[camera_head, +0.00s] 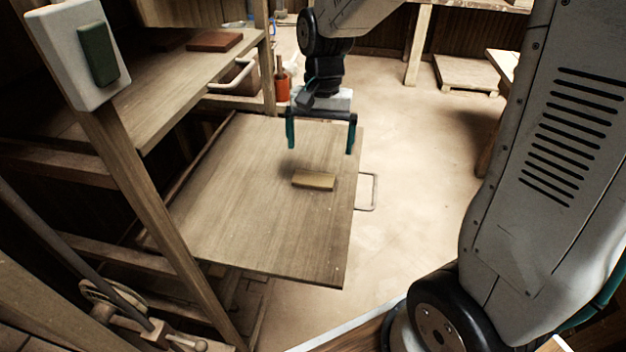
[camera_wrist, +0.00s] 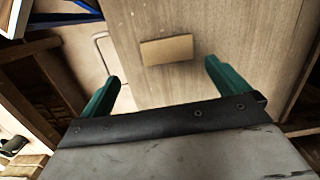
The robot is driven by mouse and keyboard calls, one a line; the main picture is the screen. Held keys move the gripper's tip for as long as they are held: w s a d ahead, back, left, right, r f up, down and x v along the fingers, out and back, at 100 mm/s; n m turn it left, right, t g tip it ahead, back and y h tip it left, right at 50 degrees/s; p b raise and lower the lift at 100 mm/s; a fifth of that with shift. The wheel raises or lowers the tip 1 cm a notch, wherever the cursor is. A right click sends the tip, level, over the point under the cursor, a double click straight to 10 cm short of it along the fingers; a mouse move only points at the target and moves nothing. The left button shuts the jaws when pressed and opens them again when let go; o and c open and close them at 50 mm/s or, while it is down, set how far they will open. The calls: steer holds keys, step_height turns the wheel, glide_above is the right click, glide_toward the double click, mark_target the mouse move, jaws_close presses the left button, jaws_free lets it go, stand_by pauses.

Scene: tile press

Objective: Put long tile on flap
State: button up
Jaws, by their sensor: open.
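The long tile (camera_head: 313,180), a tan oblong block, lies flat on the wooden flap (camera_head: 250,215), near the flap's right edge. The tile also shows in the wrist view (camera_wrist: 167,50), lying on the flap's board (camera_wrist: 230,35). My gripper (camera_head: 321,146) has two green fingers spread wide and nothing between them. It is above the flap, a little higher than the tile and apart from it. In the wrist view the tile lies beyond the fingertips (camera_wrist: 160,75), roughly between them.
A wooden shelf (camera_head: 180,85) with a reddish-brown tile (camera_head: 214,41) stands left of the flap. A white box with a green switch (camera_head: 98,54) is on the post at left. A metal handle (camera_head: 368,192) sticks out from the flap's right edge.

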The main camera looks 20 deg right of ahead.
mark_target(313, 178)
steer(key=shift+w+f+m, duration=0.3)
steer(key=shift+w+f, duration=0.4)
steer(key=shift+f, duration=0.25)
steer(key=f, duration=0.5)
steer(key=a+f, duration=0.1)
steer(key=f, duration=0.1)
steer(key=shift+s+a+f, duration=0.1)
steer(key=shift+s+f, duration=0.15)
steer(key=shift+s, duration=0.1)
steer(key=c, duration=0.9)
steer(key=shift+r, duration=0.2)
